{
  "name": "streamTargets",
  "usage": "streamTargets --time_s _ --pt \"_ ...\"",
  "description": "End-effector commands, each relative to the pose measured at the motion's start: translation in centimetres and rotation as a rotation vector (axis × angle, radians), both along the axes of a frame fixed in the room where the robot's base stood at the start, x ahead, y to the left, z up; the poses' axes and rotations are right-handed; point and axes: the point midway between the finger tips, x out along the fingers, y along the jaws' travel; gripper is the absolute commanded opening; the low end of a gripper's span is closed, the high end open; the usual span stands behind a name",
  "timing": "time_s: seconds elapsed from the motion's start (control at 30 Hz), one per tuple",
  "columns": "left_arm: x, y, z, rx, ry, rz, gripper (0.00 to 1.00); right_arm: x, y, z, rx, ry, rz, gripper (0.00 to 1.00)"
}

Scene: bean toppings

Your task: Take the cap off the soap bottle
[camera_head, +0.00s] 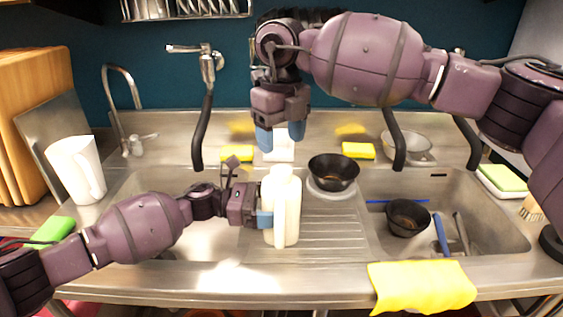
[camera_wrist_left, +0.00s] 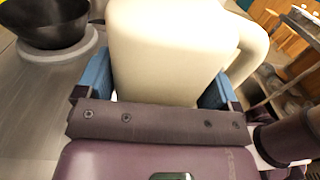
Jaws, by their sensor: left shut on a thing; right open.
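The cream-white soap bottle (camera_head: 284,210) stands upright on the metal drainboard, with its handle toward the front. My left gripper (camera_head: 265,219) is shut on the bottle's body from the left. In the left wrist view its blue fingers (camera_wrist_left: 155,86) lie on both sides of the bottle (camera_wrist_left: 165,45). My right gripper (camera_head: 280,136) is open, pointing down, above and behind the bottle top in the head view. A white shape (camera_head: 281,149) shows between and below its fingers; I cannot tell what it is. The cap cannot be made out clearly.
A black bowl (camera_head: 333,171) stands just right of the bottle, and another black bowl (camera_head: 407,218) is in the right basin. A yellow cloth (camera_head: 421,287) hangs over the front edge. A white pitcher (camera_head: 78,170) stands left. Sponges (camera_head: 358,150) lie behind; black bent pipes rise nearby.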

Motion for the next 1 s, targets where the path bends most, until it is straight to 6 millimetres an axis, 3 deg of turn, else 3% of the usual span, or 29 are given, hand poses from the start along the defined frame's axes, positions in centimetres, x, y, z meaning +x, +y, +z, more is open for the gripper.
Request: streamTargets --time_s 1.0 --pt "0.0 0.03 -0.03 0.0 0.001 0.0 0.21 0.04 -0.03 0.23 -0.007 0.003 -1.434 0.65"
